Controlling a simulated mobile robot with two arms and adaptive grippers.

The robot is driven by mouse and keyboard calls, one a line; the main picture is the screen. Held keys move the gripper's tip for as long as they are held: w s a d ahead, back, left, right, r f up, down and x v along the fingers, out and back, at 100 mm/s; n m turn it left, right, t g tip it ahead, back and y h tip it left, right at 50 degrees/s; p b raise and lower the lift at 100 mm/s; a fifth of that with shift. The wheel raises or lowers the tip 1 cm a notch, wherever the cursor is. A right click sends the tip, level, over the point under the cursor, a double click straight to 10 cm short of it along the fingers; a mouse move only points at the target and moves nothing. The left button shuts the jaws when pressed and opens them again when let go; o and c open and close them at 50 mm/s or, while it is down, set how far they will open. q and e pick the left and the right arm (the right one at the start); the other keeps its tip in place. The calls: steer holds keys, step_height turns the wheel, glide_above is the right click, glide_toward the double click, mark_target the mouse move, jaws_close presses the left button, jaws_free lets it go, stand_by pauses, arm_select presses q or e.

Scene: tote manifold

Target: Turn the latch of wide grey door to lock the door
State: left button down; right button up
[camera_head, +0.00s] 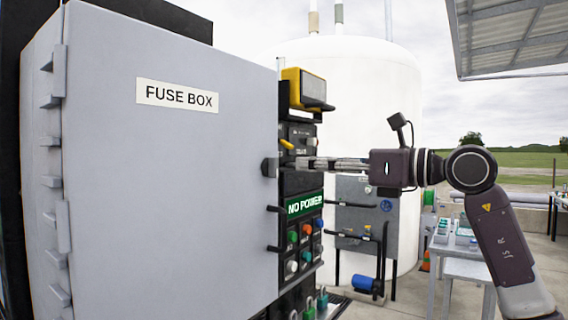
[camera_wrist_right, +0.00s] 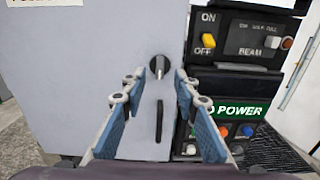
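The wide grey door (camera_head: 165,200) with a "FUSE BOX" label fills the left of the head view. It also shows at left in the wrist view (camera_wrist_right: 90,70). Its dark round latch (camera_wrist_right: 160,66) has a light grey stem or lever, pointing roughly upright; its exact turn is hard to tell. The latch shows at the door's right edge in the head view (camera_head: 270,168). My right gripper (camera_head: 305,165) comes in from the right, level with the latch. Its blue-padded fingers (camera_wrist_right: 158,80) are open, one on each side of the latch, gripping nothing. My left gripper is out of view.
A black switch panel (camera_wrist_right: 240,55) with a yellow switch and a green "NO POWER" sign (camera_head: 304,204) stands right of the door edge. A dark vertical handle (camera_wrist_right: 159,121) sits below the latch. A white tank (camera_head: 375,90) and grey tables (camera_head: 465,270) are farther back.

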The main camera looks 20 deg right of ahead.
mark_target(277, 162)
steer(key=p+x, duration=0.3)
steer(key=x, duration=0.4)
steer(key=shift+w+a, duration=0.25)
steer(key=shift+w, duration=0.1)
steer(key=shift+c, duration=0.3)
jaws_close()
